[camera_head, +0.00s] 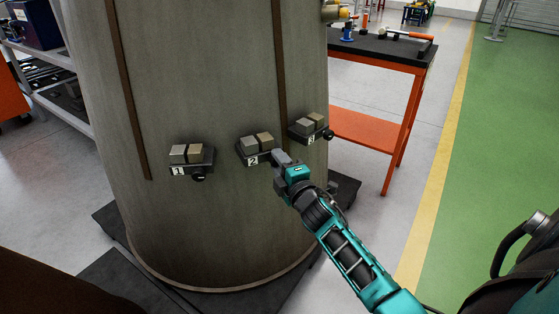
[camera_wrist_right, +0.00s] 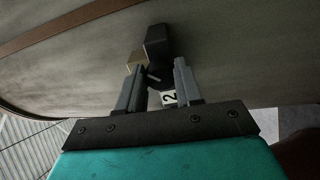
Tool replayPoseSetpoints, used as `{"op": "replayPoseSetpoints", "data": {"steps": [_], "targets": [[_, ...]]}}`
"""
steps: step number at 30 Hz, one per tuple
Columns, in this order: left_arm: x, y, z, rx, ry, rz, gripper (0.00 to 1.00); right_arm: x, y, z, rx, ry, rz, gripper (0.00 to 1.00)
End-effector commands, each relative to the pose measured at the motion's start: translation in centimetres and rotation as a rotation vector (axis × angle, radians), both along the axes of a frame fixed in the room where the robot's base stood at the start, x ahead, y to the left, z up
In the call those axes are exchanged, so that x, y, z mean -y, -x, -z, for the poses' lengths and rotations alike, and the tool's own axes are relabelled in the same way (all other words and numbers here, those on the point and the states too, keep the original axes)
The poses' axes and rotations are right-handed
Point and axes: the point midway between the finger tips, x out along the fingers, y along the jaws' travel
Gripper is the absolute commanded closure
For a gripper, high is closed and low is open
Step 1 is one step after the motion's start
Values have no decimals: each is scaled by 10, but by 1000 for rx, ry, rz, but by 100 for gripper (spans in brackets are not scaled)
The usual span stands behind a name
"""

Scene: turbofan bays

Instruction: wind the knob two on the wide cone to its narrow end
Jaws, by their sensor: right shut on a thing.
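The wide cone (camera_head: 210,90) is a large grey-beige body standing upright, with dark vertical strips. Three small dark brackets with paired blocks sit on its side, labelled 1, 2 and 3. The bracket labelled 2 (camera_head: 255,149) is the middle one; its label (camera_wrist_right: 168,98) also shows in the right wrist view. My right gripper (camera_head: 279,158) is at this bracket's right lower side, shut on knob two, which its fingers hide in the head view. In the wrist view, the fingers (camera_wrist_right: 157,76) stand on either side of the dark knob area. My left gripper is out of view.
Knob one (camera_head: 199,178) and knob three (camera_head: 328,134) are black and stick out below their brackets. An orange table (camera_head: 410,75) with a dark top and tools stands behind on the right. The cone stands on a dark base (camera_head: 110,222). Green floor at right is mostly clear.

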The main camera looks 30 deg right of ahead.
Motion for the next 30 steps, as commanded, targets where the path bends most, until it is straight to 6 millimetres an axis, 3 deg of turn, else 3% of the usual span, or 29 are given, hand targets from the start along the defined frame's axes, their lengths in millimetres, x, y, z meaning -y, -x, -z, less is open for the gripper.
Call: {"op": "replayPoseSetpoints", "data": {"steps": [15,30], "targets": [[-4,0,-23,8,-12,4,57,-1,0,0,70,-484,1,95],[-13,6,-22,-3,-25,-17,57,-1,0,1,117,-790,0,95]]}}
